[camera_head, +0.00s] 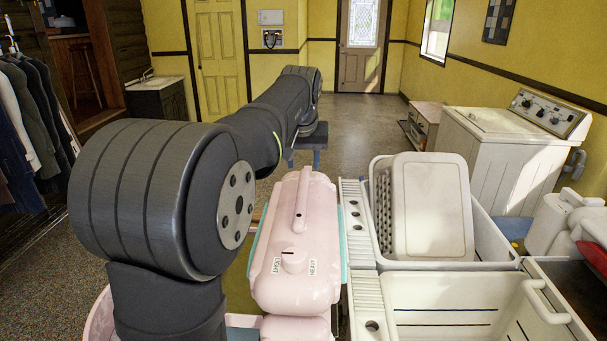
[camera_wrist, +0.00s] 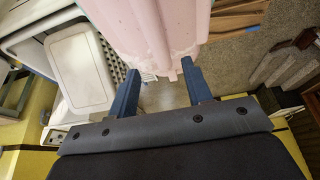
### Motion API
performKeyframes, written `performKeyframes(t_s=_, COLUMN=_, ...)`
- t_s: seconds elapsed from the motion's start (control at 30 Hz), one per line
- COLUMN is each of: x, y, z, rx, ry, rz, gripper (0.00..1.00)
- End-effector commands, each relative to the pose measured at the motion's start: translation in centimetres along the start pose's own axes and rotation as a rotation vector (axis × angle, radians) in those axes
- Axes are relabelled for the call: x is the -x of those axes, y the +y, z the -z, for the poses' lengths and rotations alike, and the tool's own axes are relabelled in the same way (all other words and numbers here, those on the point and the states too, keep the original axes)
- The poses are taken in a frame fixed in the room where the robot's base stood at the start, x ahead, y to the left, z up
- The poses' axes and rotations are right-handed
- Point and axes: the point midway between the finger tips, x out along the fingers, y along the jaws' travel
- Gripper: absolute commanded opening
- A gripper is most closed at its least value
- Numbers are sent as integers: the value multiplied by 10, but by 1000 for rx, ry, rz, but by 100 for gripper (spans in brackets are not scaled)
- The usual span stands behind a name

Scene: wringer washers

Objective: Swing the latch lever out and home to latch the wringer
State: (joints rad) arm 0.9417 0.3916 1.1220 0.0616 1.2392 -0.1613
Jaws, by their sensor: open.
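The pink wringer (camera_head: 292,250) stands in the middle of the head view, with a round knob (camera_head: 294,260) between LIGHT and HEAVY labels. A raised pink bar (camera_head: 302,200) runs along its top; I cannot tell whether this is the latch lever. My gripper (camera_head: 303,164) is beyond the wringer's far end. In the wrist view my gripper (camera_wrist: 160,68) is open, its two blue fingers apart. The pink wringer body (camera_wrist: 150,30) extends between and beyond the fingertips. I see nothing clearly gripped, and contact cannot be told. No separate latch lever is clearly visible.
White tubs (camera_head: 450,300) stand right of the wringer, with a pale basket (camera_head: 432,205) in the far one. A white washer (camera_head: 500,150) is further right. Clothes (camera_head: 30,120) hang at left. Open floor (camera_head: 355,125) lies beyond the gripper.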

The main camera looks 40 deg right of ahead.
Motion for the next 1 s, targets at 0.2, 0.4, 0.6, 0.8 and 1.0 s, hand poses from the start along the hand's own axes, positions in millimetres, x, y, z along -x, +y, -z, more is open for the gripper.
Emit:
performKeyframes(t_s=0.2, x=-38, y=0, z=0, rx=0, ry=-3, rz=1, gripper=45)
performKeyframes(t_s=0.4, x=-53, y=0, z=0, rx=0, ry=0, rz=0, gripper=45)
performKeyframes(t_s=0.6, x=-55, y=0, z=0, rx=0, ry=1, rz=0, gripper=45)
performKeyframes(t_s=0.8, x=-55, y=0, z=0, rx=0, ry=0, rz=0, gripper=26)
performKeyframes(t_s=1.0, x=-55, y=0, z=0, rx=0, ry=0, rz=0, gripper=0)
